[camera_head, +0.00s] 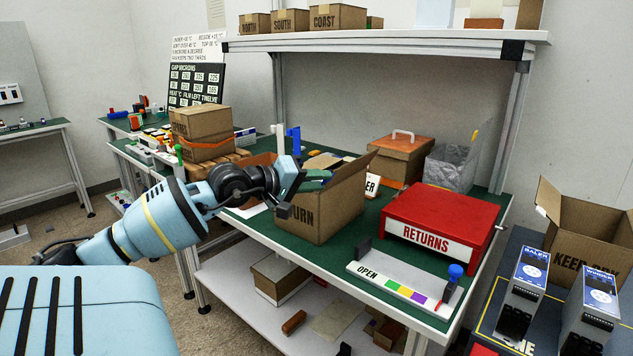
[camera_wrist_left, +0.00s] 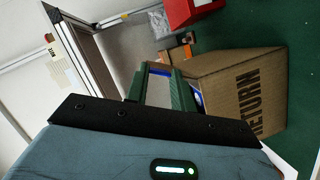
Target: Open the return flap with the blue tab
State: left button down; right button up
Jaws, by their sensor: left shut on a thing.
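The cardboard box marked RETURN (camera_head: 335,205) stands on the green-topped bench, and its printed side also shows in the wrist view (camera_wrist_left: 255,95). One flap (camera_head: 358,168) stands up at its right side. My left gripper (camera_head: 322,178) is over the box's top, by its left part. In the wrist view its green fingers (camera_wrist_left: 160,78) are a little apart with the blue tab (camera_wrist_left: 159,70) between their tips, and they are shut on it. The flap under the tab is mostly hidden by the fingers. My right gripper is not in view.
A lidded box (camera_head: 400,160) and a grey bin (camera_head: 452,168) stand behind. A shelf (camera_head: 390,42) hangs above.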

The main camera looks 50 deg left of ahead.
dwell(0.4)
pick_arm(q)
jog(key=c, duration=1.4)
grip_release()
jog(key=shift+c, duration=0.2)
jog(key=v, duration=0.7)
jog(key=shift+s, duration=0.4)
jog(key=shift+r, duration=0.1)
